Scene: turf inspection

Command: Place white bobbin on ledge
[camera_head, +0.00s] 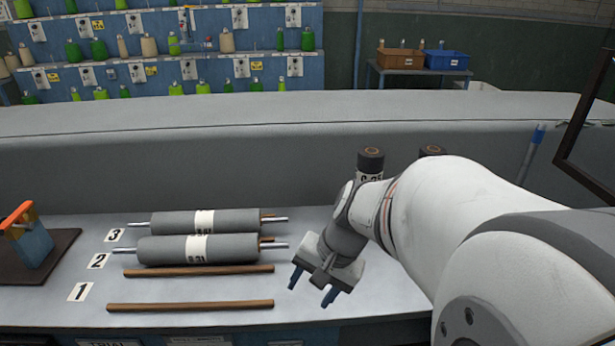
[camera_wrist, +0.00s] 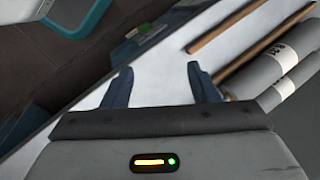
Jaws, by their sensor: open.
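My gripper (camera_head: 312,287) is open and empty. It points down above the right part of the worktable (camera_head: 350,310), right of the wooden strips. In the wrist view its two blue fingers (camera_wrist: 162,82) stand apart with nothing between them. I cannot make out a white bobbin in either view. Green and beige bobbins stand on the far blue racks, too small to tell all their colours. A long grey ledge (camera_head: 200,115) runs across behind the worktable, and its top is bare where I see it.
Two grey rollers (camera_head: 160,250) with white bands lie on the worktable beside number cards. Two wooden strips (camera_head: 190,306) lie in front, also in the wrist view (camera_wrist: 260,45). Dark cylinders (camera_head: 370,160) stand behind my arm. An orange-handled tool (camera_head: 28,235) sits left.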

